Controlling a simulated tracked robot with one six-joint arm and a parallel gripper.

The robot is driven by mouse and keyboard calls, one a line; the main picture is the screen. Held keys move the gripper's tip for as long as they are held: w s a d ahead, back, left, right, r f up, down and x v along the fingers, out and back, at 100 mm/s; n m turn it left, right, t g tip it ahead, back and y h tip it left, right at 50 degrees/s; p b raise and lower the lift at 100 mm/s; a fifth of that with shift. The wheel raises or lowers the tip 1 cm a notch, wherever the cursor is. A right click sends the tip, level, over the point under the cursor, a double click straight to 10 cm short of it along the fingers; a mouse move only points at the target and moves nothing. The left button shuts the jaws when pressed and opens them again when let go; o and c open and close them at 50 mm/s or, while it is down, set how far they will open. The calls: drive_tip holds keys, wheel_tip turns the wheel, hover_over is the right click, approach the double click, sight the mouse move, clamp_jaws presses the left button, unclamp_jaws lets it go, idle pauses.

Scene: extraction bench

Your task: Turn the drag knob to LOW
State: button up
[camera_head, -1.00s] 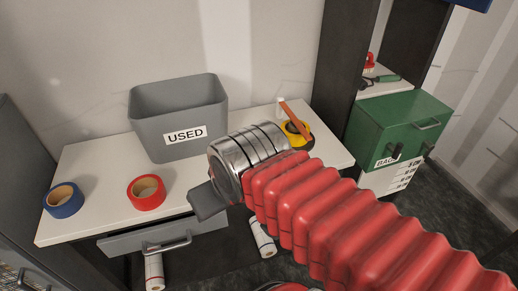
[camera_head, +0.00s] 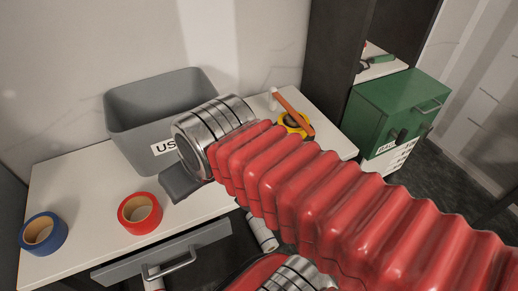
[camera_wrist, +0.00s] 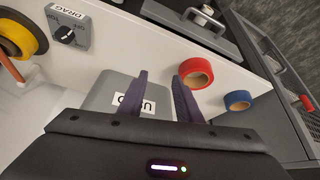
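The drag knob (camera_wrist: 67,36) is a black dial on a small grey plate (camera_wrist: 80,22) labelled DRAG, at the upper left of the wrist view. In the head view the knob is not visible. My gripper (camera_wrist: 160,76) has two dark fingers spread apart with nothing between them. It points toward the white bench, well to the right of the knob in the wrist view. In the head view my gripper (camera_head: 180,182) is partly hidden by my wrist above the bench.
A grey USED bin (camera_head: 130,112), red tape (camera_head: 140,213) and blue tape (camera_head: 43,234) stand on the bench (camera_head: 90,175). A yellow roll (camera_head: 295,122) with an orange stick lies at the right end. A drawer (camera_head: 165,262) is below; a green box (camera_head: 395,105) is at right.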

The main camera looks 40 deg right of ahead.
drive_tip(key=shift+o, duration=1.4)
drive_tip(key=shift+d+r, duration=0.1)
drive_tip(key=shift+o, duration=0.5)
drive_tip(key=shift+w+d, duration=0.2)
drive_tip(key=shift+d, duration=0.05)
drive_tip(key=w+d+r+n+g, duration=0.1)
drive_tip(key=d+g, duration=0.1)
drive_tip(key=d, duration=0.9)
drive_tip(key=w+d+r+n+g, duration=0.1)
drive_tip(key=w+d+n+g, duration=0.1)
drive_tip(key=d, duration=0.9)
drive_tip(key=shift+w+d+g, duration=0.2)
drive_tip(key=shift+g, duration=0.6)
wheel_tip(320, 180, down, 14)
drive_tip(key=shift+r, duration=0.15)
